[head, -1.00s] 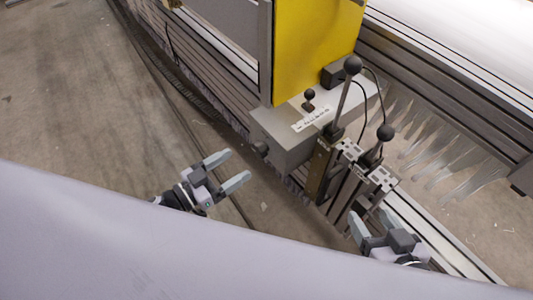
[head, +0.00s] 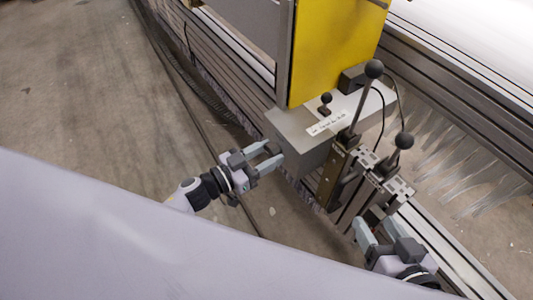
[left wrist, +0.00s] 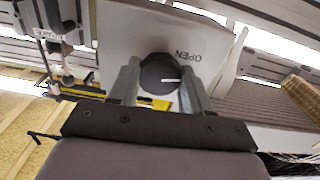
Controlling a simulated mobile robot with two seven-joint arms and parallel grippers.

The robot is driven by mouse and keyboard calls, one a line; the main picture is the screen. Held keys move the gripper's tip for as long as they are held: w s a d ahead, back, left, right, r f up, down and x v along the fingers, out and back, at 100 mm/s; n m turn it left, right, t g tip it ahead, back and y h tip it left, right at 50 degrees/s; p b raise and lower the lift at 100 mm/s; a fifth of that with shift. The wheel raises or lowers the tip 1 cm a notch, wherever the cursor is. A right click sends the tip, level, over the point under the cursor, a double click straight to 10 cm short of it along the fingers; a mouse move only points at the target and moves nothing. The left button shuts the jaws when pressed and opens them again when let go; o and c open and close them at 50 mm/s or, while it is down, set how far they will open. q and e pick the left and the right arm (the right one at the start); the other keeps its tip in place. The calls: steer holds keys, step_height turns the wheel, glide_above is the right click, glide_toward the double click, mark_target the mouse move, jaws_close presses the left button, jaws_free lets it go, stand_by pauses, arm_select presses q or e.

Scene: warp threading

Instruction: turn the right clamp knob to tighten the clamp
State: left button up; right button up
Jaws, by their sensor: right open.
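The clamp knob is round and black with a white mark; it shows in the left wrist view (left wrist: 158,78) in front of a light plate lettered "OPEN". In the head view it is at the left end of the grey box (head: 302,143), largely hidden by my left gripper (head: 275,154). My left fingers lie on either side of the knob, very close to its edges. I cannot tell whether they press on it. My right gripper (head: 368,229) is open, low at the right, near the rail in front of the levers, with nothing seen in it.
White threads (head: 465,165) hang at the right.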

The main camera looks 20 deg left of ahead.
arm_select(q)
steer(key=c, duration=0.3)
